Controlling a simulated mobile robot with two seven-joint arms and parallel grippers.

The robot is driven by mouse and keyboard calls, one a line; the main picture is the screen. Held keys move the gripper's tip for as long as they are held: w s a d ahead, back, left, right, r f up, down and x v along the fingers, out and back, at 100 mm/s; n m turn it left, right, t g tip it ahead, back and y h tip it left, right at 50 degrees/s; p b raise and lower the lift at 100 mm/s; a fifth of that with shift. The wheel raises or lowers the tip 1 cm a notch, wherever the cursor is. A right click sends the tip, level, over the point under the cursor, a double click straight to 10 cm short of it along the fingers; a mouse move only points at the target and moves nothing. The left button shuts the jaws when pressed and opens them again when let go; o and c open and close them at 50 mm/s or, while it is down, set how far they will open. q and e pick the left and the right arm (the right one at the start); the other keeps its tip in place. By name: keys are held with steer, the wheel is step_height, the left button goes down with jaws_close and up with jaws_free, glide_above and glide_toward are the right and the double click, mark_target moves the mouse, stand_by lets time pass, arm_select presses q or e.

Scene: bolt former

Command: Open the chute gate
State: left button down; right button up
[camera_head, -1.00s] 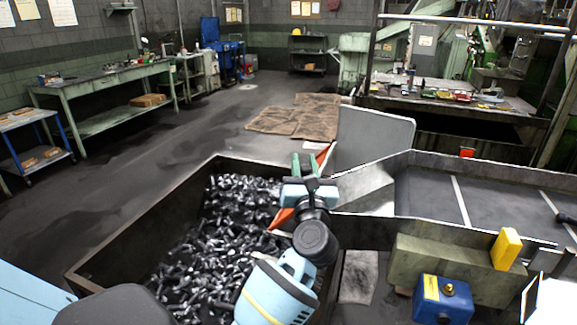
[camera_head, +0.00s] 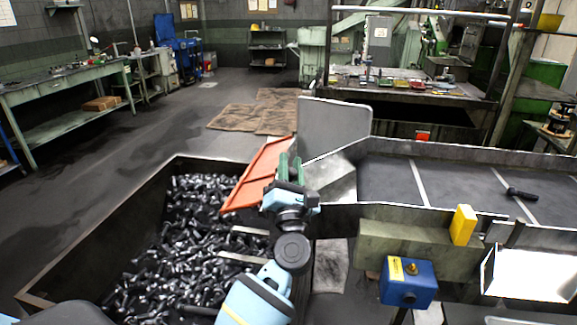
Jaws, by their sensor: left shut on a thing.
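The chute gate is an orange panel (camera_head: 258,172) at the mouth of the chute (camera_head: 328,178). It stands swung out to the left, over the back right part of the bolt bin, at an angle to the chute. My left gripper (camera_head: 290,163), with green fingers, is at the panel's right side, near the chute mouth, and is shut on the gate. The exact grip point is partly hidden by the fingers and wrist. My right gripper is not in view.
A dark bin (camera_head: 60,262) full of bolts lies below and left of my arm. A conveyor belt (camera_head: 450,187) with a bolt (camera_head: 521,194) is at right. A grey plate (camera_head: 333,125) stands behind the gate. A blue box (camera_head: 408,284) and yellow block (camera_head: 463,225) are at front right.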

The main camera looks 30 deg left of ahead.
arm_select(q)
steer(key=shift+f, duration=0.1)
steer(key=c, duration=1.2)
jaws_free()
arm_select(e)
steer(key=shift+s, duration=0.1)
arm_select(q)
steer(key=b+v, duration=0.1)
steer(key=v, duration=0.6)
steer(key=shift+f, duration=0.1)
steer(key=shift+s+d+b, duration=0.2)
steer(key=shift+s+b, duration=0.1)
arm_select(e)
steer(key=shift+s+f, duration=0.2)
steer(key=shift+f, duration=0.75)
